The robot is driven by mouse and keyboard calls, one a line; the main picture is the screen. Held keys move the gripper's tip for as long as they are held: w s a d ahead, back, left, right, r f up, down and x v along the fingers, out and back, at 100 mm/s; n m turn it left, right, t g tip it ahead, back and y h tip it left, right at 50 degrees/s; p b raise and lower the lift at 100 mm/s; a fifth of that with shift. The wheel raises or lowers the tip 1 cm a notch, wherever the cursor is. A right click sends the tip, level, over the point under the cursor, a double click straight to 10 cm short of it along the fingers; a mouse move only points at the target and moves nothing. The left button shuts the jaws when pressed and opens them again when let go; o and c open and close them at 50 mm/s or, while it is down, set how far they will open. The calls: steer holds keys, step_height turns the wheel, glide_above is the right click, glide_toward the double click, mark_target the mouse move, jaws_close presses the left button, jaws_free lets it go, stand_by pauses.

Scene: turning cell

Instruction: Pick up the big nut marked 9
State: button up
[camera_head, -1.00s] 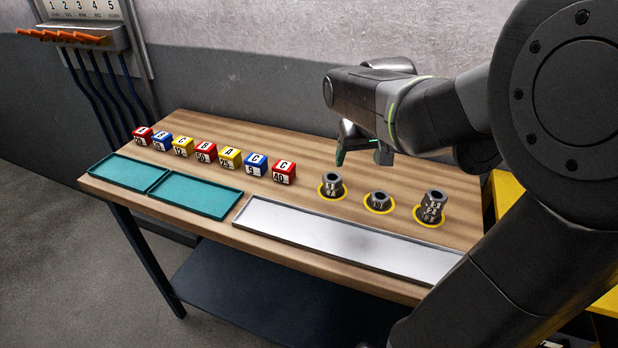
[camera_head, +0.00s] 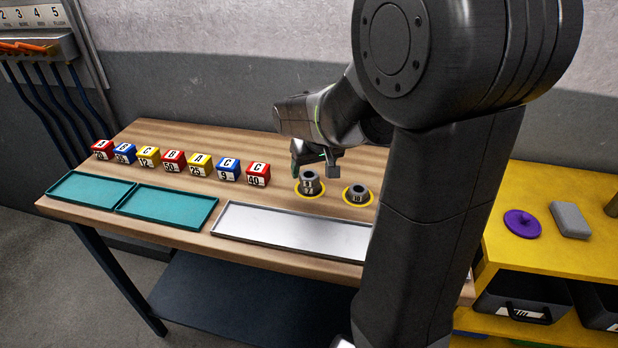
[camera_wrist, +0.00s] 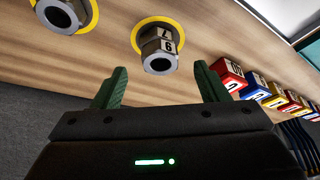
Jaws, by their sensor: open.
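A grey hex nut stack (camera_head: 310,184) stands on a yellow ring on the wooden bench, right of the toy-like blocks. My gripper (camera_head: 317,160) is open and empty, just behind and above this stack. In the wrist view its green fingers (camera_wrist: 160,80) stand apart either side of the stack's line, short of it and not touching it.
A low nut (camera_head: 357,194) marked 10 sits on another ring to the right, close by. Lettered blocks (camera_head: 200,166) stand in a row to the left. Teal trays (camera_head: 165,209) and a white tray (camera_head: 290,230) lie in front. A yellow shelf (camera_head: 540,180) stands at right.

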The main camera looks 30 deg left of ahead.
mark_target(309, 175)
steer(key=shift+x, duration=2.15)
steer(key=shift+w+a+r, duration=0.1)
steer(key=shift+w+a, duration=0.05)
steer(key=shift+a, duration=0.05)
